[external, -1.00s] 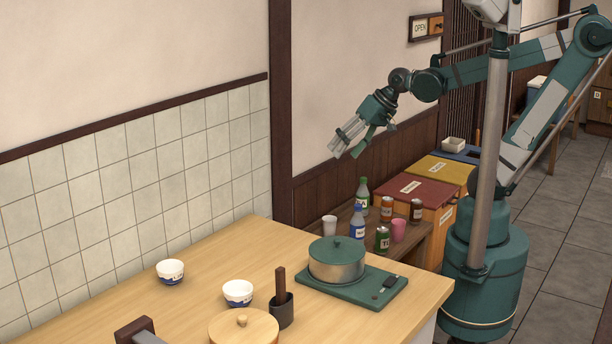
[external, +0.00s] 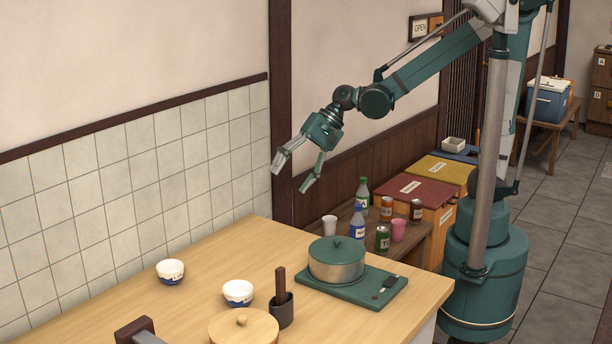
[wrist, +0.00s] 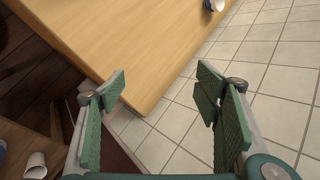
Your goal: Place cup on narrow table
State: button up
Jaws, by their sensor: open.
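A white cup (external: 329,225) and a pink cup (external: 398,229) stand on the dark, narrow wooden table (external: 421,246) beside the wall, behind the light wooden counter. The white cup also shows at the lower left of the wrist view (wrist: 36,166). My gripper (external: 291,180) hangs in the air near the wall, above the far edge of the counter and left of the narrow table. It is open, with nothing between its fingers; the wrist view shows the two green pads (wrist: 162,84) wide apart, with the counter corner and wall tiles beyond.
Several bottles and cans crowd the narrow table, including a green bottle (external: 363,196). The counter (external: 200,265) carries two bowls (external: 171,271), a pot (external: 337,260) on a green burner, and a dark holder (external: 282,312). Red (external: 416,192) and yellow boxes stand behind the narrow table.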

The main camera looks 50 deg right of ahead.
jog(key=s+a+f+m+g+y, duration=0.1)
jog(key=a+f+m+g+y, duration=0.15)
jog(key=a, duration=0.65)
jog(key=s+a+f+m+g+y, duration=0.1)
jog(key=s+a+f, duration=0.15)
jog(key=a, duration=0.75)
jog(key=m+g+y, duration=0.1)
jog(key=m+g, duration=0.2)
jog(key=g, duration=0.1)
send_near(234, 303)
jog(key=d, duration=0.1)
jog(key=w+d, duration=0.1)
jog(key=shift+w+d+f, duration=0.15)
jog(key=shift+w+d, duration=0.1)
jog(key=shift+s+a+f+g+y, duration=0.2)
jog(key=shift+s+a+g+y, duration=0.05)
jog(key=shift+s+a+g, duration=0.15)
jog(key=shift+b+x, duration=0.3)
jog(key=shift+x, duration=0.95)
jog(key=shift+a, duration=0.1)
jog(key=shift+b+x, duration=0.75)
jog(key=shift+x, duration=1.8)
jog(key=shift+w+a+r, duration=0.1)
jog(key=shift+w, duration=0.05)
